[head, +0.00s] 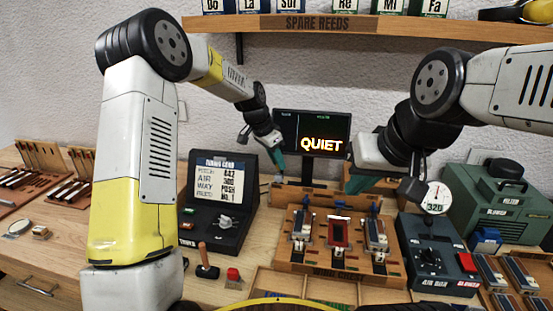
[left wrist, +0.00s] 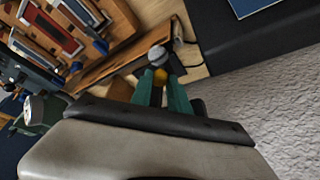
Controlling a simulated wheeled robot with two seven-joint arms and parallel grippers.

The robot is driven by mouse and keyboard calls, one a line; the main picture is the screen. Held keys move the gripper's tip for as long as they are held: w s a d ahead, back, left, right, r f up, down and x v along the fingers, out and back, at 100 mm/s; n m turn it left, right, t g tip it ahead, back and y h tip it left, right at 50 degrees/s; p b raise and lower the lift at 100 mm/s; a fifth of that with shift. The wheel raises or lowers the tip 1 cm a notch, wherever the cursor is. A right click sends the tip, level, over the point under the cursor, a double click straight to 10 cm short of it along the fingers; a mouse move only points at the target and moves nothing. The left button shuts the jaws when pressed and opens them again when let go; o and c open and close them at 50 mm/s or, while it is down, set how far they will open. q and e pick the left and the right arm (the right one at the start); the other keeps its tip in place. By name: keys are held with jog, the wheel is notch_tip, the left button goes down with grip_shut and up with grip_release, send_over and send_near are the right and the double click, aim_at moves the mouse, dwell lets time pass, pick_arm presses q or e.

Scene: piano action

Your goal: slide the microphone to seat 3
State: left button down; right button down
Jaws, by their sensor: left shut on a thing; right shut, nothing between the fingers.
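My left gripper (head: 278,151) reaches down behind the wooden reed block (head: 340,268), left of the QUIET screen. In the left wrist view the left gripper (left wrist: 163,88) is shut on the microphone (left wrist: 158,56), which shows a silver ball head and an orange part between the green fingers. The microphone is beside the end of a wooden rail (left wrist: 107,64); I cannot tell whether it touches it. The block bears three reed units side by side. My right gripper (head: 357,184) is shut and empty, right of the screen's stand.
The QUIET screen (head: 312,132) stands at the back. The black tuning card stand (head: 222,190) is on the left. The dark control box with gauge (head: 434,258) and the green blower (head: 497,200) are on the right. A reed shelf (head: 380,25) hangs above.

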pick_arm(q)
jog(key=s+d, duration=0.3)
jog(key=d, duration=1.2)
jog(key=s+d, duration=0.3)
jog(key=d, duration=1.3)
jog(key=shift+s, duration=0.1)
jog(key=c, duration=1.3)
grip_release()
jog(key=shift+d, duration=0.15)
jog(key=shift+o, duration=0.2)
jog(key=shift+r, duration=0.1)
jog(key=v, duration=0.7)
jog(key=shift+a+r, duration=0.25)
jog(key=shift+a, duration=0.05)
